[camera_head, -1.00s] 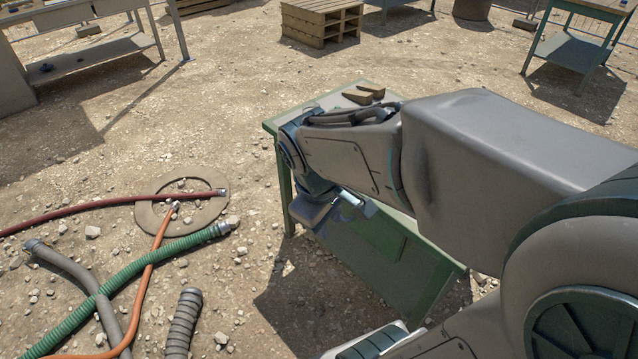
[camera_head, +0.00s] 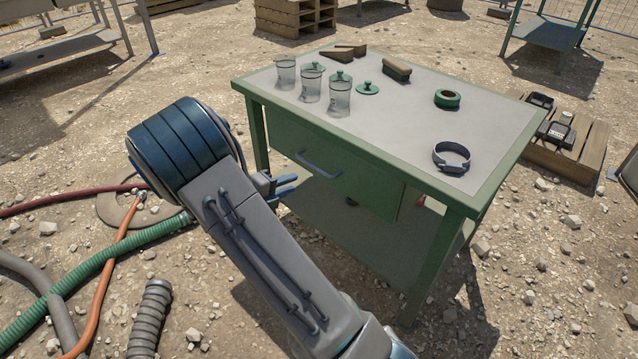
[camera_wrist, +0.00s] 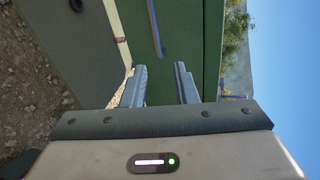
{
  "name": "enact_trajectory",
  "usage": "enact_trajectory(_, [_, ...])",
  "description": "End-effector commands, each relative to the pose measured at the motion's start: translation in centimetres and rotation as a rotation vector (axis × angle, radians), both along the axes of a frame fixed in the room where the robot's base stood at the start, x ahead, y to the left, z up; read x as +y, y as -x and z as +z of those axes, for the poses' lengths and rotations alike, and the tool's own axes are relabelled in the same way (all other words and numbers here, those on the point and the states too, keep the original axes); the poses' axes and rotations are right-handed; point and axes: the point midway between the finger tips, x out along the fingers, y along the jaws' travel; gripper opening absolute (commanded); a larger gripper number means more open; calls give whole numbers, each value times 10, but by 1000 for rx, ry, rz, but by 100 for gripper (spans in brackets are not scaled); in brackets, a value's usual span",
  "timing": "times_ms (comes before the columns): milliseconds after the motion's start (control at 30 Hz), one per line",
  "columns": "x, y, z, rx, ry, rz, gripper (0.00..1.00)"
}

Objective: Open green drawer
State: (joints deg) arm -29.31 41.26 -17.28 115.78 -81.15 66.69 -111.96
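The green drawer (camera_head: 349,172) is in the front of a green workbench (camera_head: 447,195) and looks closed. Its grey bar handle (camera_head: 318,164) runs across the drawer front. In the wrist view the handle (camera_wrist: 155,28) stands out against the green front (camera_wrist: 180,60), ahead of the fingers. My gripper (camera_wrist: 160,85) is open, with a gap between its two grey fingers and nothing in it. In the head view my gripper (camera_head: 284,184) is just left of the drawer front, partly hidden by my arm, and apart from the handle.
Several glass jars (camera_head: 311,86), brushes (camera_head: 397,69), a green tape roll (camera_head: 447,98) and a metal clamp ring (camera_head: 452,157) are on the benchtop. Hoses (camera_head: 100,262) lie on the stony ground at left. A pallet (camera_head: 570,145) with items stands right of the bench.

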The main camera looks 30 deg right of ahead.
Motion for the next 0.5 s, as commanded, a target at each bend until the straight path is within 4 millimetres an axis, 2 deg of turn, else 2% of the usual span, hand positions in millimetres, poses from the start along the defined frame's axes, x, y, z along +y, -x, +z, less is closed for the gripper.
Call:
enact_trajectory(33, [2,-4,-8,27,26,22,26])
enact_trajectory(233, [-8,-13,-15,62,56,49,26])
enact_trajectory(500, [-59,-30,-27,59,54,44,26])
